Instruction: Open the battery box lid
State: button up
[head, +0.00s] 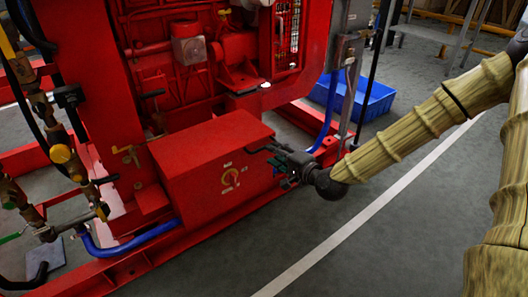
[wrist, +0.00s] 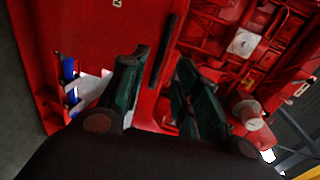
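The battery box (head: 228,186) is a red box low on the side of the red pumpset, with a round yellow mark on its front. Its lid (head: 208,143) lies flat on top and looks shut. My gripper (head: 268,157) is at the box's right end, near the lid's edge. In the wrist view, the dark green fingers of my gripper (wrist: 160,62) are apart, with red surface showing between them. A thin dark bar (wrist: 163,50) shows between and beyond the fingertips. I cannot tell whether it is a handle or whether the fingers touch anything.
The red pumpset frame (head: 130,262) runs along the floor below the box. A blue crate (head: 372,100) stands behind my gripper. A blue hose (head: 328,112) and grey post (head: 347,105) are close by. Yellow-handled valves (head: 62,154) are at left. The grey floor at front right is clear.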

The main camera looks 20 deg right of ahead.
aim_at(264, 148)
jog(key=shift+b+x, duration=1.35)
jog(key=shift+x, duration=2.25)
jog(key=shift+c, duration=0.5)
grip_shut()
